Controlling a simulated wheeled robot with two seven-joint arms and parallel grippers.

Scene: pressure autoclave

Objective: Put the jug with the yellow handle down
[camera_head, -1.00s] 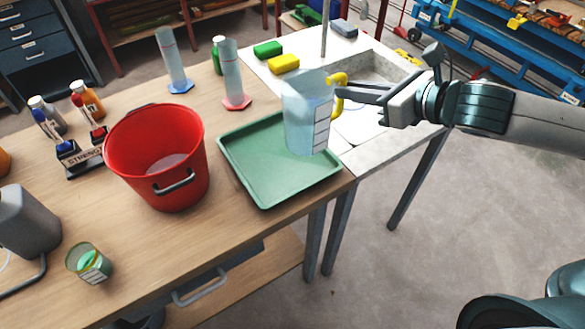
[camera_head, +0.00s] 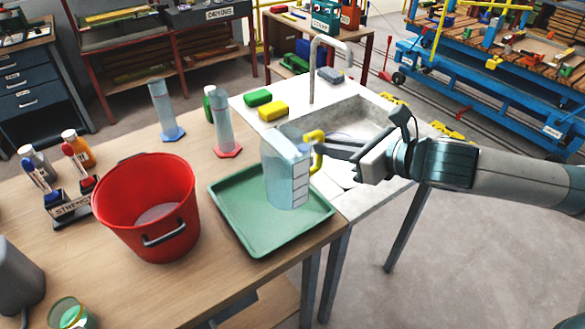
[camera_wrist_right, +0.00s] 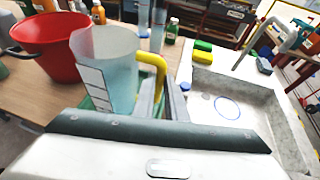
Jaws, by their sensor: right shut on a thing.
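The clear bluish jug (camera_head: 284,175) with a white label strip and a yellow handle (camera_head: 315,152) is upright over the green tray (camera_head: 226,220). I cannot tell whether its base touches the tray. My right gripper (camera_head: 322,146) comes in from the right and is shut on the yellow handle. In the right wrist view the jug (camera_wrist_right: 112,75) stands left of the fingers, with its handle (camera_wrist_right: 156,64) between it and them; the tray is mostly hidden behind it. My left gripper is not in view.
A red bucket (camera_head: 148,212) stands left of the tray. Two measuring cylinders (camera_head: 222,125) (camera_head: 162,108) stand behind it. Right of the tray is a sink (camera_head: 360,118), with yellow (camera_head: 273,111) and green (camera_head: 258,97) sponges on its back left edge. The tray's front left part is bare.

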